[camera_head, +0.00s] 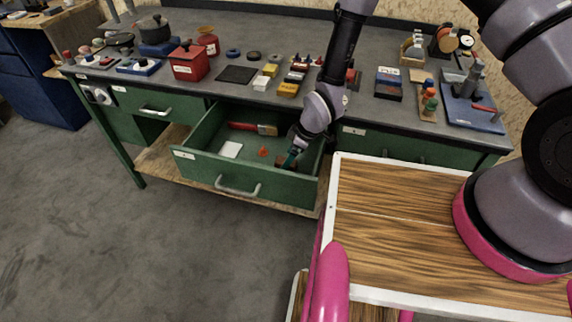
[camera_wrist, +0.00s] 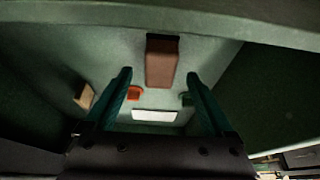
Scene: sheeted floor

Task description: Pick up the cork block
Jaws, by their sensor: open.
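The cork block, a brown rectangular block (camera_wrist: 162,58), lies on the floor of the open green drawer (camera_head: 250,185). In the wrist view it sits upright in the picture, just beyond and between my fingertips. In the head view a dark brown patch beside the fingers (camera_head: 281,161) appears to be the same block, partly hidden by my gripper. My gripper (camera_head: 293,158) reaches down into the right part of the drawer. Its two teal fingers (camera_wrist: 159,76) are open, with nothing held between them. The remaining height above the block is hard to judge.
In the drawer also lie a white card (camera_head: 231,150), a small orange-red piece (camera_head: 263,152) and a red-handled brush (camera_head: 250,128). Drawer walls surround my gripper closely on the right. The workbench top (camera_head: 200,85) above holds many items. A wood-topped surface (camera_head: 400,225) stands front right.

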